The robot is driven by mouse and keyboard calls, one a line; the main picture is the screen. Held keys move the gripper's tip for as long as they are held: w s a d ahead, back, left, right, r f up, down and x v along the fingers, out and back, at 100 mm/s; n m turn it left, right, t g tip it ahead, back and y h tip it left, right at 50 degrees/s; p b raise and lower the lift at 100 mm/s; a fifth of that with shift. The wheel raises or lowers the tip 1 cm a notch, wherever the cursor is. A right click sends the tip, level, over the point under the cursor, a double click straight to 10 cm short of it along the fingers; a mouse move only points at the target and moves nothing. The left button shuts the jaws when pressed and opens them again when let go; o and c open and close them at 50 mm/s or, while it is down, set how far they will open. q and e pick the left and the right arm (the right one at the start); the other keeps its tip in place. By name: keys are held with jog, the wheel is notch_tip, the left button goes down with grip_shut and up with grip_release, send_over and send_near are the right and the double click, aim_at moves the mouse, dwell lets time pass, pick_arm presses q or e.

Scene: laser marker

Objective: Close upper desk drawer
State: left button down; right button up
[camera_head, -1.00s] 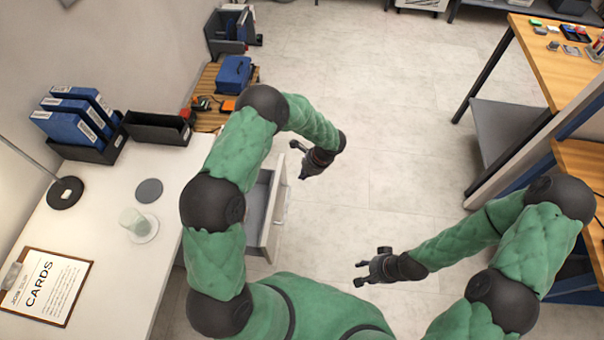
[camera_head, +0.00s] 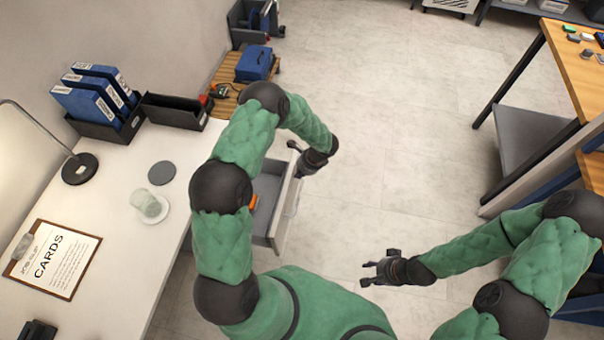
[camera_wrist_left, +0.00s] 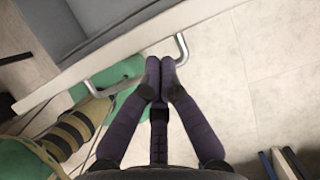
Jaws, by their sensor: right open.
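The upper desk drawer (camera_head: 287,212) is pulled out from the right side of the white desk, with its grey inside showing. In the left wrist view its pale front (camera_wrist_left: 110,52) crosses the upper left and carries a metal bar handle (camera_wrist_left: 182,46). My left gripper (camera_head: 293,158) is beside the drawer's far front corner. In the wrist view its fingers (camera_wrist_left: 160,68) are together in front of the handle and hide the middle of the bar. I cannot tell whether they touch it. My right gripper (camera_head: 366,272) is open and empty over the floor, right of the drawer.
The white desk (camera_head: 120,245) holds a clipboard (camera_head: 52,258), a lamp (camera_head: 79,168), a glass (camera_head: 150,207) and blue binders (camera_head: 88,100). An orange item (camera_head: 253,203) shows in the drawer. A wooden workbench (camera_head: 575,60) stands at right. The floor between is clear.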

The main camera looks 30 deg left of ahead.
pick_arm(q)
jog(key=s+a+b, duration=0.1)
jog(key=s+a, duration=0.2)
jog(key=a, duration=1.1)
jog(key=s+a, duration=0.4)
jog(key=a, duration=1.1)
jog(key=shift+b, duration=0.35)
pick_arm(e)
jog(key=shift+f, duration=0.85)
pick_arm(q)
jog(key=w+d+r+p, duration=0.1)
jog(key=d+r+p, duration=0.1)
jog(key=d+r, duration=0.5)
notch_tip(320, 180, up, 2)
jog(key=shift+w+d+r, duration=0.15)
jog(key=shift+w+d, duration=0.15)
jog(key=shift+w, duration=0.1)
pick_arm(e)
jog(key=shift+s+d+r, duration=0.25)
jog(key=shift+s+r, duration=0.05)
jog(key=shift+r, duration=0.2)
jog(key=shift+s+d+r, duration=0.2)
jog(key=shift+s+r, duration=0.05)
jog(key=shift+r, duration=0.25)
